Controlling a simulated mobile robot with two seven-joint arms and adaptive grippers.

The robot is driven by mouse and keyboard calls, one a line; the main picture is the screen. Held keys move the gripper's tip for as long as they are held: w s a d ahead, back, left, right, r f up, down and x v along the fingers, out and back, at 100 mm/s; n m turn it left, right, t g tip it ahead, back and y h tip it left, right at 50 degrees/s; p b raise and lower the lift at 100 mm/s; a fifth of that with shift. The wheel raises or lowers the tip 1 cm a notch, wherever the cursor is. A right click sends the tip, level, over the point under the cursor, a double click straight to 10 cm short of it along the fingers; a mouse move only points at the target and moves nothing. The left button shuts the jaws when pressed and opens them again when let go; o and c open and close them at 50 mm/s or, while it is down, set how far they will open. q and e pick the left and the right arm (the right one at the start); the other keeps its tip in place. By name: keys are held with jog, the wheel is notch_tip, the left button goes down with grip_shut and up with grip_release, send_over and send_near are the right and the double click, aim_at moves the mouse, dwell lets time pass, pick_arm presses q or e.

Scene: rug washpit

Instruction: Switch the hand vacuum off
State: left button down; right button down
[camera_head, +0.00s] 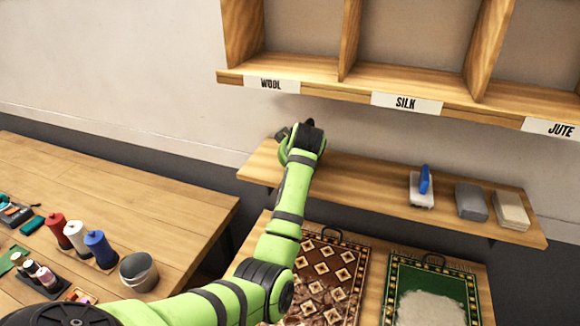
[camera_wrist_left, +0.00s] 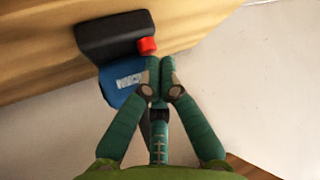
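The hand vacuum appears to be the device with a black body (camera_wrist_left: 112,36) and a blue labelled part (camera_wrist_left: 124,84) on the wooden shelf in the left wrist view. A small red button or switch (camera_wrist_left: 148,45) sits at its edge. My left gripper (camera_wrist_left: 160,76) has its two green fingers closed together, with nothing seen between them. Its tips are right by the red part; I cannot tell whether they touch it. In the head view my left gripper (camera_head: 309,126) is at the shelf's left end and hides most of the device. My right gripper is not in view.
The lower shelf (camera_head: 370,180) holds a blue-handled brush (camera_head: 423,187) and grey and beige blocks (camera_head: 470,202) at right. Labelled cubbies (camera_head: 350,80) hang above. Below lie a brown patterned rug (camera_head: 335,265) and a green rug (camera_head: 398,268). A table with spools (camera_head: 100,250) and a bucket (camera_head: 139,272) stands left.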

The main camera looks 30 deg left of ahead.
pick_arm(q)
jog(key=shift+r, duration=2.95)
